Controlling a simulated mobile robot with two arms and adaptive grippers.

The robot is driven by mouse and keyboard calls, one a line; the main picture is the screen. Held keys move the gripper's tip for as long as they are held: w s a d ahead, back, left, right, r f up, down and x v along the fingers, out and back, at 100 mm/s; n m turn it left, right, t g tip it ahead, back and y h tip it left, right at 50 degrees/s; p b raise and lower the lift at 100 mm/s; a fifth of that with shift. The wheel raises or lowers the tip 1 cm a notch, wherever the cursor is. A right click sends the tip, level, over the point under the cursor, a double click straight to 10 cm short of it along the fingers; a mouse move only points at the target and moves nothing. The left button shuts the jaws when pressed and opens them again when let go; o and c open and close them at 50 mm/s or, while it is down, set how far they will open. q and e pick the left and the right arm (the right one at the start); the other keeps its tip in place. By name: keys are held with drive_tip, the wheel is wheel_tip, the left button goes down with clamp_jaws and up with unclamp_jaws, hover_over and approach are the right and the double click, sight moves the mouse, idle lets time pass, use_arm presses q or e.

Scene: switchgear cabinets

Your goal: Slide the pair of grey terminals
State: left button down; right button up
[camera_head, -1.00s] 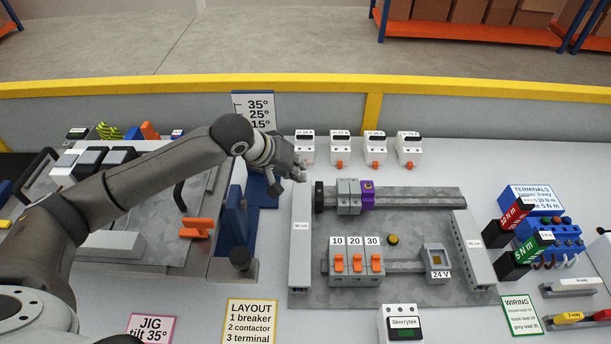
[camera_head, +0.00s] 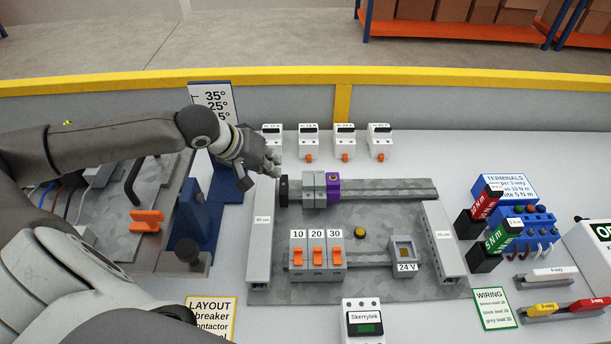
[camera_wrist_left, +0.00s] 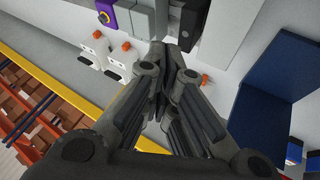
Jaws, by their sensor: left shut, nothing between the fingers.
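The pair of grey terminals (camera_head: 314,188) sits side by side on the upper rail (camera_head: 395,188) of the mounting plate, touching a purple block (camera_head: 333,187) on their right. A black end piece (camera_head: 284,190) is on the rail to their left, with a gap between. My left gripper (camera_head: 276,170) is shut and empty, just above and behind the black end piece, left of the terminals. In the left wrist view its fingers (camera_wrist_left: 172,62) are together, with the grey terminals (camera_wrist_left: 142,18) beyond them. My right gripper is not in view.
White breakers (camera_head: 308,142) stand behind the plate. Grey ducts (camera_head: 263,235) flank the plate. A lower rail holds orange-switch breakers (camera_head: 317,258) and a 24 V unit (camera_head: 404,256). A blue jig (camera_head: 195,210) stands left. The upper rail is bare right of the purple block.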

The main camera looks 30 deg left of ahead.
sight(312, 176)
use_arm(q)
drive_tip(key=x, duration=0.2)
drive_tip(key=shift+w+f+p, duration=0.2)
drive_tip(key=shift+f+p, duration=0.05)
drive_tip(key=shift+p, duration=0.05)
drive_tip(key=p+x, duration=0.1)
drive_tip(key=x, duration=0.4)
drive_tip(key=shift+w+f, duration=0.1)
drive_tip(key=shift+f, duration=0.1)
drive_tip(key=shift+w+d+f, duration=0.15)
drive_tip(key=shift+w+f, duration=0.2)
drive_tip(key=shift+f, duration=0.2)
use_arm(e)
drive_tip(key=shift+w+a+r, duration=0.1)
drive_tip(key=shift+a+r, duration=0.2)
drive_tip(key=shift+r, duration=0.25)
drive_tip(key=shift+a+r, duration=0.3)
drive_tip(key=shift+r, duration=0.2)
use_arm(q)
drive_tip(key=shift+w+d+r+p, duration=0.1)
drive_tip(key=shift+w+d+p, duration=0.25)
drive_tip(key=shift+d, duration=0.25)
drive_tip(key=shift+w+d+p, duration=0.3)
drive_tip(key=shift+w+d, duration=0.05)
drive_tip(key=shift+d, duration=0.25)
drive_tip(key=shift+w+d, duration=0.4)
drive_tip(key=shift+d, duration=0.2)
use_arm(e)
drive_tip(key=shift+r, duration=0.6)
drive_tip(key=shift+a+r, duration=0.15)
